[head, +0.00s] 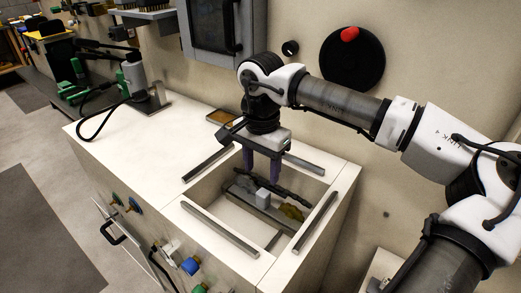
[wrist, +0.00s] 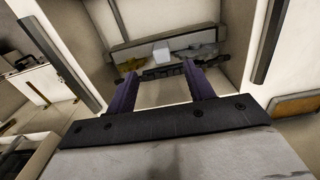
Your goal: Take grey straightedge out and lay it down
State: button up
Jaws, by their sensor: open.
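A long grey bar that looks like the straightedge (head: 275,222) lies inside the square hopper opening of the white cabinet; it also shows in the wrist view (wrist: 128,53). A small pale block (head: 263,198) sits against or on it; I cannot tell which. A dark, notched long piece (head: 295,196) lies beside it, nearer my fingers in the wrist view (wrist: 160,73). A mottled yellowish piece (head: 292,212) lies at one end. My gripper (head: 262,174) points down over the opening, its purple fingers apart with nothing between them; the fingers also show in the wrist view (wrist: 159,68).
Grey bars (head: 218,229) edge the hopper opening. A shallow tan tray (head: 221,117) lies on the cabinet top behind. The left part of the white top (head: 135,135) is mostly clear, with a grey clamp-like device (head: 150,97) and black cable at its far end.

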aim_at(261, 194)
notch_tip(261, 194, down, 10)
jog(key=shift+a+r+p, duration=0.1)
jog(key=shift+r+p, duration=0.1)
jog(key=shift+p, duration=0.1)
jog(key=shift+r, duration=0.1)
grip_shut()
dwell(0.5)
